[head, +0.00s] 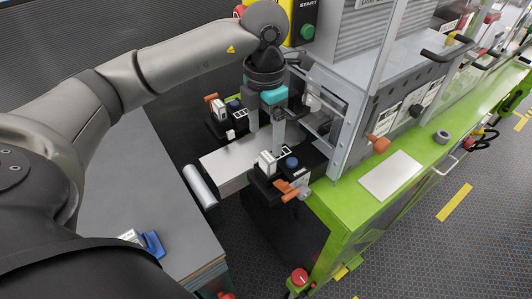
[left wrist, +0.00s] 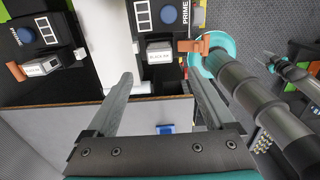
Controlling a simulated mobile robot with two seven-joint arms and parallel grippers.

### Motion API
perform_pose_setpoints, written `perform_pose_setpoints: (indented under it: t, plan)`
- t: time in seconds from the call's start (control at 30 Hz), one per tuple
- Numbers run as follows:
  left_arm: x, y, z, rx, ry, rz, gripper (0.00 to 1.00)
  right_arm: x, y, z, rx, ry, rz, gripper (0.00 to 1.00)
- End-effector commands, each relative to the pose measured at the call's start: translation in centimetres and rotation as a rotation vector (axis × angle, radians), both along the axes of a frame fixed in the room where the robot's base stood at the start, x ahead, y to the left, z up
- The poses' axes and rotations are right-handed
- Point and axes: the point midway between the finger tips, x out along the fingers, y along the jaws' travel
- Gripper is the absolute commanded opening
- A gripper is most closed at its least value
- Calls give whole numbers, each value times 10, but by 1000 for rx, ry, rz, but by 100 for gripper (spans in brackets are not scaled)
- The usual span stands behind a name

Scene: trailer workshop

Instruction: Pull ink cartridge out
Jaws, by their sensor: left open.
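My left gripper (head: 278,118) is open and empty, pointing down over the printing unit. The same cartridge (head: 267,163) shows in the head view as a small white-grey block in the nearer black holder. A second similar cartridge (head: 219,109) sits in the farther holder and also shows in the left wrist view (left wrist: 40,67). My right gripper is not in view.
Beside the nearer cartridge are a blue button (head: 291,163) and orange handles (head: 297,190). A silver plate (head: 222,170) lies between the holders. A grey table (head: 125,190) at left carries a blue item (head: 152,244). A green machine bench (head: 350,205) stands at right.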

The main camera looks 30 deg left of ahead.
Motion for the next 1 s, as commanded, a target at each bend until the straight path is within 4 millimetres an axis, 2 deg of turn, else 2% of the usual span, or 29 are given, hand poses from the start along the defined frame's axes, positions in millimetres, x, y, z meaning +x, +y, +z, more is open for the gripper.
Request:
perform_pose_setpoints:
  t: [0.03, 0.2, 0.43, 0.6, 0.87, 1.0]
  plan:
    - [-1, 0, -12, 1, 6, -1, 88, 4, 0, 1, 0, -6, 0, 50]
    - [-1, 0, -45, 0, 4, 0, 88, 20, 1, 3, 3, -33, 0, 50]
    - [0, -1, -76, -1, 2, -1, 88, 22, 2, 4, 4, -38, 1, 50]
    - [0, 0, -85, 0, 0, -1, 88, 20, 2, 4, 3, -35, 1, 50]
    - [0, 0, -87, 0, -1, -2, 88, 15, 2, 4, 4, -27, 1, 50]
    - [0, 0, -87, 0, -1, -2, 74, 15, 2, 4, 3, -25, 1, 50]
